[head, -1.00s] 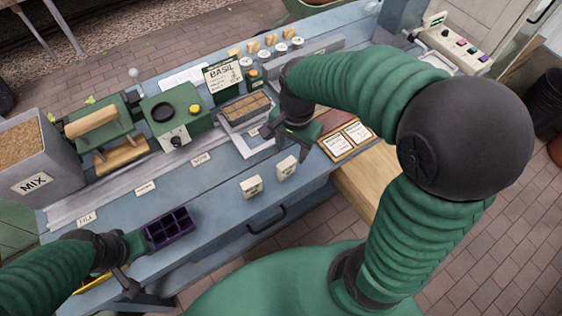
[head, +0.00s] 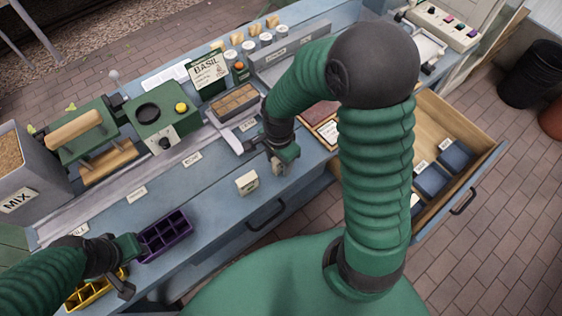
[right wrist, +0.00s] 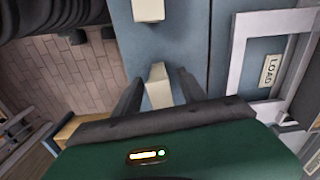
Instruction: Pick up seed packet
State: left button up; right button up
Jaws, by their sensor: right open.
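Two small cream seed packets stand upright on the blue bench. One packet (head: 247,182) stands clear in the head view, and it shows at the top of the right wrist view (right wrist: 148,10). The other packet (head: 279,168) is partly hidden by my right gripper (head: 280,158). In the right wrist view this packet (right wrist: 158,86) lies between the two dark, spread fingers (right wrist: 158,94), with gaps on both sides. The right gripper is open and holds nothing. My left gripper (head: 128,267) is beside the purple cell tray (head: 165,236); its jaw state is unclear.
A yellow tray (head: 95,290) is below the left gripper. A soil tray (head: 236,100), a BASIL sign (head: 207,72) and a green machine (head: 163,115) stand behind.

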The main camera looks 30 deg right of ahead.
jog(key=shift+w+d+f, duration=0.1)
jog(key=shift+w+f, duration=0.05)
jog(key=shift+f, duration=0.4)
grip_shut()
jog(key=shift+r, duration=0.1)
